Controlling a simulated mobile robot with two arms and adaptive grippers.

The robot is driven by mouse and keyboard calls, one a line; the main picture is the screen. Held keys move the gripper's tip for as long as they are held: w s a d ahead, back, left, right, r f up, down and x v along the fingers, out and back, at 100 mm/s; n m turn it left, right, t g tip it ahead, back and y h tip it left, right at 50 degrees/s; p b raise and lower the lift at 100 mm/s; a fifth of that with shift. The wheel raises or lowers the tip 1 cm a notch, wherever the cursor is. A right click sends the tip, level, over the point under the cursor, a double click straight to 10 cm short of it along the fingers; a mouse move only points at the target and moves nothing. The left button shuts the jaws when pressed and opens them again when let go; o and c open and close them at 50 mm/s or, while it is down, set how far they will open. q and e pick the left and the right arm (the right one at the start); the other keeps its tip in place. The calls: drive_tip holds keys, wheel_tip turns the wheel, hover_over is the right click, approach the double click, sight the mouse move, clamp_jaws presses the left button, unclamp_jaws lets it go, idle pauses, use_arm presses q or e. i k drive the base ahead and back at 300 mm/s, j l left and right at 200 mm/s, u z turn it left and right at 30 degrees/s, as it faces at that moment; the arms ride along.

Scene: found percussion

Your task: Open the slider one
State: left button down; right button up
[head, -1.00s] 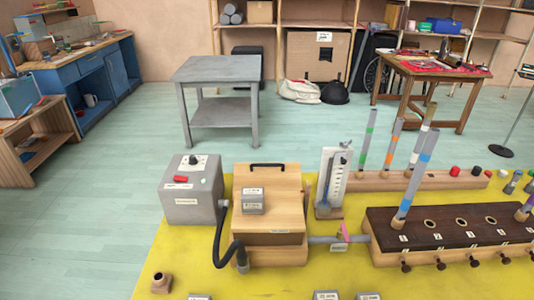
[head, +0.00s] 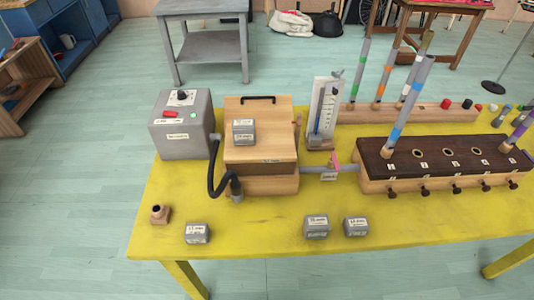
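The wind chest (head: 440,160) is a long wooden box with a dark top on the right of the yellow table. Slider one appears to be the leftmost small dark knob (head: 393,191) on its front face, below the leftmost number label (head: 391,167). Several similar knobs continue to its right. A grey tube with a blue band (head: 397,131) stands tilted in the leftmost hole of the chest. How far the slider is pulled out cannot be told. Neither of my grippers is in view.
A grey box (head: 183,125), a wooden bellows box (head: 260,150) with a weight (head: 243,131), and a gauge (head: 325,110) stand left of the chest. Small weights (head: 316,227) lie near the front edge of the yellow table (head: 260,222). The area before the knobs is clear.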

sight(392, 195)
drive_tip(key=z, duration=1.45)
